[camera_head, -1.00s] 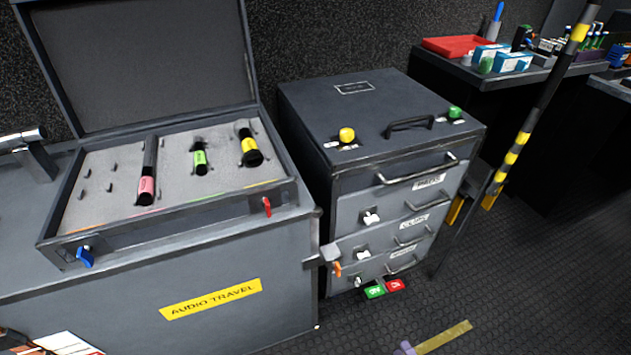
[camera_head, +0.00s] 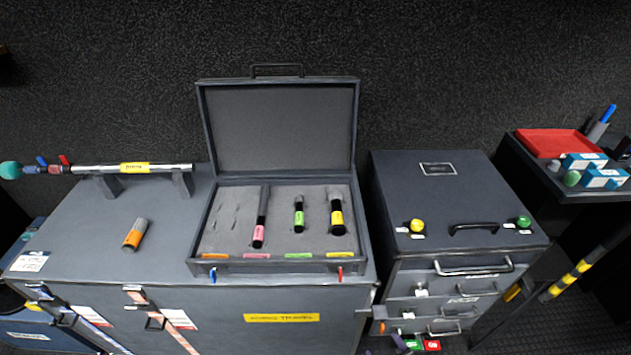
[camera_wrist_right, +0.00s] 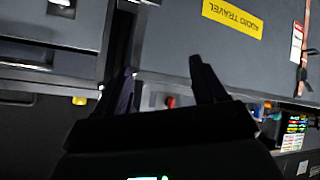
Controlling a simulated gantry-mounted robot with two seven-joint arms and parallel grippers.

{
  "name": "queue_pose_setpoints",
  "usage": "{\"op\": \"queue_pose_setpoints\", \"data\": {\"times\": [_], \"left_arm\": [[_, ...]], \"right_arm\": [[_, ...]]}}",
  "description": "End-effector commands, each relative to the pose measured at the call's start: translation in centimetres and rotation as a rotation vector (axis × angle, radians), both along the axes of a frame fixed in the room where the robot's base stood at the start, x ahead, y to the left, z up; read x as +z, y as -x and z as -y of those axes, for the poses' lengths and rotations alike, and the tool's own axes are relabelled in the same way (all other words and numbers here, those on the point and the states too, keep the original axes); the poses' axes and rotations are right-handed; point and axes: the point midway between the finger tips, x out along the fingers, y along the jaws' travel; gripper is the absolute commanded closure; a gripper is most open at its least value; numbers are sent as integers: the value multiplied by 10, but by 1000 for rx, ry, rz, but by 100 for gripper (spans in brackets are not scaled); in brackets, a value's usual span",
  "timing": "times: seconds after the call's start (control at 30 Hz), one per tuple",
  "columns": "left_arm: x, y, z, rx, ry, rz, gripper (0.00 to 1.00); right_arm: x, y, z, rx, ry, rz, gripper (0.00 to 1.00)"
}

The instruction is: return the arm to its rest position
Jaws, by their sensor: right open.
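My right gripper (camera_wrist_right: 162,66) is open in the right wrist view, with two dark fingers apart and nothing between them. It is in front of the large grey case, whose yellow AUDIO TRAVEL label (camera_wrist_right: 232,17) appears upside down beyond the fingers. In the head view a small purple tip (camera_head: 399,342) at the bottom edge may be part of this gripper; the rest is out of frame. The grey case (camera_head: 230,300) carries an open foam-lined box (camera_head: 205,235) holding pink, green and yellow-banded microphones. My left gripper shows in neither view.
A grey drawer cabinet (camera_head: 385,205) stands right of the case. An orange-banded microphone (camera_head: 135,235) lies on the case top, left of the open box. A metal pole (camera_head: 150,168) rests on brackets behind it. A side table with a red tray (camera_head: 555,143) is at far right.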

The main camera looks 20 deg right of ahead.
Motion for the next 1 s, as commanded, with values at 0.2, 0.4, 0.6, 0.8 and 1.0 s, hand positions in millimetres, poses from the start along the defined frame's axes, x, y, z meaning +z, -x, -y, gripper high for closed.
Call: {"op": "queue_pose_setpoints", "data": {"times": [0.2,0.4,0.6,0.8,1.0], "left_arm": [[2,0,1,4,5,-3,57],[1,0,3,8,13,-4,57],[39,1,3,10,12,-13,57],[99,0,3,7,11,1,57],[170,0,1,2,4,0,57]], "right_arm": [[60,37,-32,21,-115,-239,30],[64,84,-35,-26,-132,-491,30],[96,105,-32,-97,-150,-607,30],[150,104,-32,-96,-150,-606,30],[221,104,-32,-95,-149,-606,30]]}}
